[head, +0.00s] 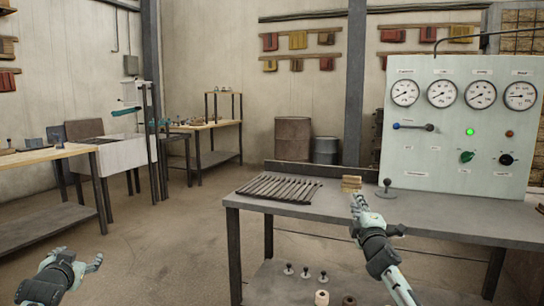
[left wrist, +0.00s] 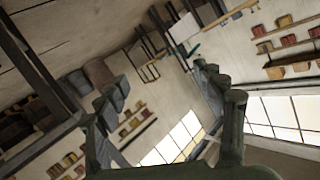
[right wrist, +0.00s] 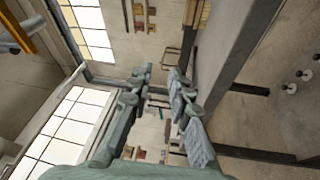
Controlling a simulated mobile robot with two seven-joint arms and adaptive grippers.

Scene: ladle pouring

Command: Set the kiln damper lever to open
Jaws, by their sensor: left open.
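A pale green panel (head: 455,120) stands at the back right of the bench. A lever (head: 413,127) with a blue knob at its left end lies about level on the panel's left side. Its small labels are too small to read, so I cannot tell whether this is the kiln damper lever. My right gripper (head: 357,203) is over the bench, left of and below the lever, apart from it; its fingers show apart and empty in the right wrist view (right wrist: 158,75). My left gripper (head: 97,262) is low at the left, open and empty, also in the left wrist view (left wrist: 160,85).
The panel has several gauges, a green lamp (head: 470,132), a green knob (head: 467,157) and a black knob (head: 506,159). On the bench (head: 310,212) are a rack of dark rods (head: 280,188), a small yellowish stack (head: 351,183) and a grey knobbed piece (head: 386,189).

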